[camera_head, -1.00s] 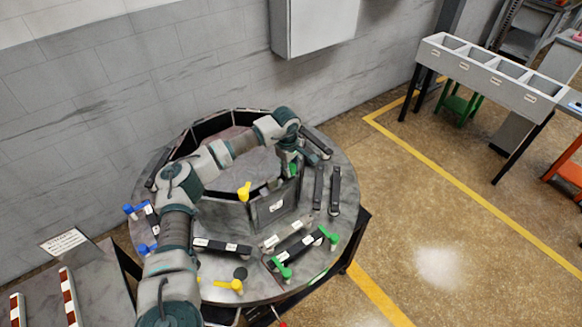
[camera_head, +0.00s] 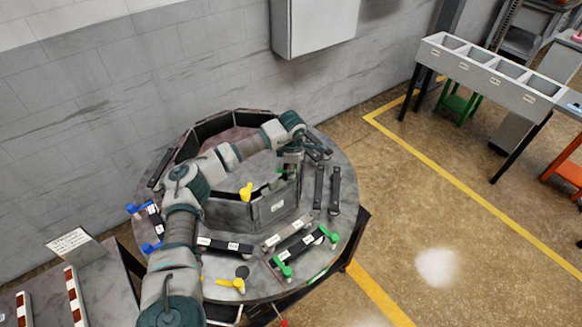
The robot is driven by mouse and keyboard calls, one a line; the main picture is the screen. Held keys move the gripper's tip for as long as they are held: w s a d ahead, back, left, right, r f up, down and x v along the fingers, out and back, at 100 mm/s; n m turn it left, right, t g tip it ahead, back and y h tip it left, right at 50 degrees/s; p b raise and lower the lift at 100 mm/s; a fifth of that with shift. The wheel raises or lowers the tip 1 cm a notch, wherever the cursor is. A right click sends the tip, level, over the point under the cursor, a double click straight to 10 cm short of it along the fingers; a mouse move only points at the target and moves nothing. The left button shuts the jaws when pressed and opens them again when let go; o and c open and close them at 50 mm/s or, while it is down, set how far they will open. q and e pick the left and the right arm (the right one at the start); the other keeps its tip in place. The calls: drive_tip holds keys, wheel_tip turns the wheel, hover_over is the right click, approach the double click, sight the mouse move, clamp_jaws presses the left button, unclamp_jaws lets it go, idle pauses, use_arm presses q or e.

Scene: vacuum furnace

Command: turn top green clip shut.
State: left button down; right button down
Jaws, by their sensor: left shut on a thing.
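The top green clip (camera_head: 280,171) is at the upper edge of the octagonal furnace wall (camera_head: 272,206). Only a small green part of it shows; the rest is hidden by my gripper. My left gripper (camera_head: 290,172) points down there, shut on the clip. Its fingertips are small and partly hidden. Two other green clips sit lower on the round table's front right: one (camera_head: 284,267) at the front edge and one (camera_head: 329,235) further right. My right gripper is not in view.
A yellow clip (camera_head: 246,192) stands on the wall's top edge, and another yellow clip (camera_head: 231,284) lies at the table front. Blue clips (camera_head: 151,246) are at the left. Dark bars lie on the round table (camera_head: 345,185).

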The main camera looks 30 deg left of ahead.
use_arm(q)
drive_tip(key=n, duration=0.2)
drive_tip(key=n+p, duration=0.1)
drive_tip(key=n, duration=0.2)
drive_tip(key=shift+w+r+n+y, duration=0.1)
drive_tip(key=shift+r+n+y, duration=0.1)
drive_tip(key=shift+n+y, duration=0.1)
drive_tip(key=n, duration=0.2)
drive_tip(key=shift+n+g+p, duration=0.3)
drive_tip(key=shift+n+p, duration=0.1)
drive_tip(key=shift+n, duration=0.7)
drive_tip(key=shift+r, duration=0.1)
drive_tip(key=c, duration=1)
unclamp_jaws()
drive_tip(key=shift+o, duration=0.9)
drive_tip(key=shift+f, duration=0.25)
drive_tip(key=shift+r, duration=0.25)
wheel_tip(320, 180, up, 11)
drive_tip(key=d, duration=0.1)
drive_tip(key=shift+r, duration=0.15)
